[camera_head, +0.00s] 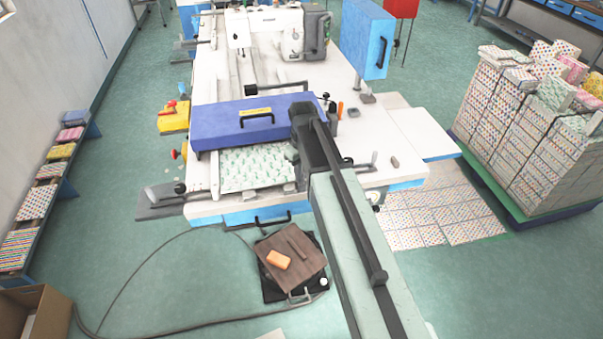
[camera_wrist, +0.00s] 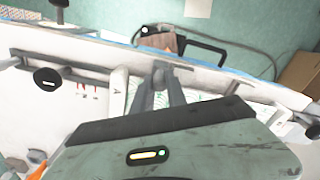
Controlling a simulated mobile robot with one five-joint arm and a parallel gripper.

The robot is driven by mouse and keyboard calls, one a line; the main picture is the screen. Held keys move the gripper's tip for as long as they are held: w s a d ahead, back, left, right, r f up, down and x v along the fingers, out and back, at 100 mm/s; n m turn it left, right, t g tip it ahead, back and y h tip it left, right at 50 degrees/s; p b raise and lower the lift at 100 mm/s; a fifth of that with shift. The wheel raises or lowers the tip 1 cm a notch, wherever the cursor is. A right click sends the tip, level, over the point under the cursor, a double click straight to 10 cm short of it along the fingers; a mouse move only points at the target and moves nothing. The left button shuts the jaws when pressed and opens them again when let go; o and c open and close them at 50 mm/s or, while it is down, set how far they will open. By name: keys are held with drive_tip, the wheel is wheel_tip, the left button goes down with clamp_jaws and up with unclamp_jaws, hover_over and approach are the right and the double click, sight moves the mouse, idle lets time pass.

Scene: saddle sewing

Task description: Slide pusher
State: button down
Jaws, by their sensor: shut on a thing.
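The pusher looks to be the long grey bar (camera_wrist: 75,63) along the front edge of the white machine table in the wrist view. My gripper (camera_wrist: 160,78) is shut on a small grey piece at the middle of this bar. In the head view my arm hides the fingertips. A green leaf-patterned sheet (camera_head: 255,168) lies on the table behind the bar, partly under a blue-purple cover (camera_head: 225,122) with a black handle.
A white sewing machine (camera_head: 285,32) stands at the back of the table. Stacked patterned packs (camera_head: 530,130) stand at the right. Shelves (camera_head: 45,200) line the left wall.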

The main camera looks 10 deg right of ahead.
idle(0.6)
drive_tip(key=shift+w, duration=2)
drive_tip(key=c, duration=1.3)
unclamp_jaws()
wheel_tip(320, 180, up, 8)
drive_tip(key=p, duration=0.7)
drive_tip(key=shift+f+p, duration=0.1)
drive_tip(key=shift+p, duration=0.3)
